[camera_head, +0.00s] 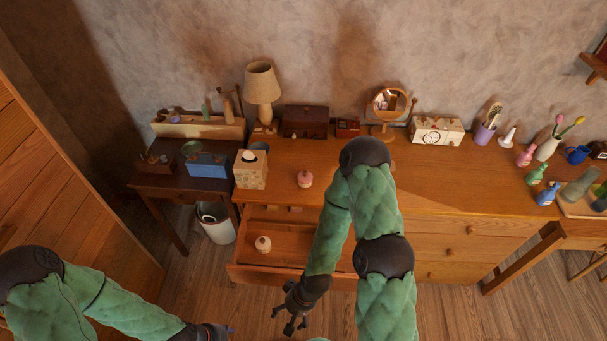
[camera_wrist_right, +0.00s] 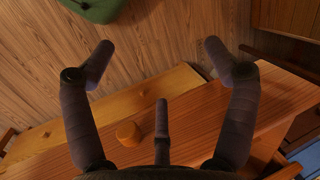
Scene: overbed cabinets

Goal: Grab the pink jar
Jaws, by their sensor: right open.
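A small pink jar (camera_head: 304,179) stands upright on the wooden dresser top, left of my right arm in the head view. A pale, peach-coloured jar (camera_head: 263,243) stands in the open drawer below it. My right gripper (camera_head: 293,322) is open and empty, low in front of the drawer and apart from both jars. In the right wrist view its fingers (camera_wrist_right: 158,62) are spread, with an orange-tan round jar (camera_wrist_right: 128,133) beyond them; I cannot tell which jar this is. My left gripper (camera_head: 222,331) is partly visible at the bottom edge; its fingers are unclear.
The open drawer (camera_head: 250,274) juts out from the dresser. A tissue box (camera_head: 250,172) stands left of the pink jar, a lamp (camera_head: 262,88) and brown box (camera_head: 305,121) behind. My right arm hides part of the dresser. A bin (camera_head: 215,224) stands on the floor.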

